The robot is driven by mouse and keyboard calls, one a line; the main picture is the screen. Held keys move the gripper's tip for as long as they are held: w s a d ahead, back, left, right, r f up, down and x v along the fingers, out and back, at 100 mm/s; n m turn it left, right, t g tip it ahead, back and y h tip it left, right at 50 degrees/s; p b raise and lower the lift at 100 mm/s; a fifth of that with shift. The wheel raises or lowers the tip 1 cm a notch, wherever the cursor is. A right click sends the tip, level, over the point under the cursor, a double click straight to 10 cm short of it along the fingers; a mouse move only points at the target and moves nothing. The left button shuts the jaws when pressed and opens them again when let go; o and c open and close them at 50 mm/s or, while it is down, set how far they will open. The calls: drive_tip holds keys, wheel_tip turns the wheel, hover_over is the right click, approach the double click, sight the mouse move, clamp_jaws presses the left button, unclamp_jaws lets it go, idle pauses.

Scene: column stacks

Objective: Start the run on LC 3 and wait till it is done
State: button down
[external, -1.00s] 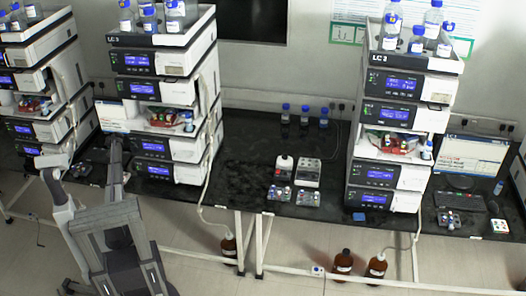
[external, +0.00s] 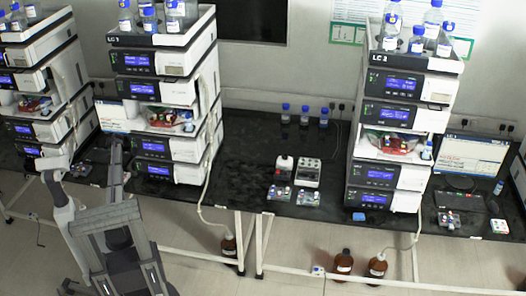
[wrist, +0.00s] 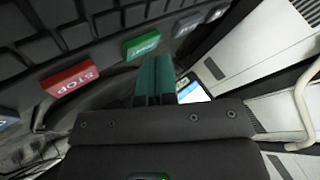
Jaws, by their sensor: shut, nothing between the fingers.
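The LC 3 stack (external: 160,95) stands left of centre in the external view, its modules showing lit blue displays. Its monitor (external: 112,113) is partly hidden by the stack and my arm. In the wrist view a dark keyboard (wrist: 85,30) fills the upper left, with a red STOP key (wrist: 70,79) and a green key (wrist: 142,45) whose lettering is hard to read. My gripper (wrist: 160,62) is shut and empty, its teal fingertips close beside the green key. I cannot tell whether they touch it. In the external view the fingertips are hidden.
Another stack (external: 400,100) stands at the right with a monitor (external: 472,157) beside it. A third stack (external: 40,80) is at the far left. Bottles and small devices (external: 308,172) stand on the black bench between stacks. Brown bottles (external: 343,262) are on the floor.

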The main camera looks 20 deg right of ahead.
drive_tip(key=shift+f+b, duration=0.3)
drive_tip(key=shift+f, duration=0.05)
drive_tip(key=shift+r, duration=0.1)
idle(0.4)
drive_tip(key=shift+r+p, duration=0.75)
drive_tip(key=shift+p, duration=0.15)
wheel_tip(320, 180, up, 5)
drive_tip(key=p, duration=0.5)
drive_tip(key=shift+r, duration=0.1)
idle(5.4)
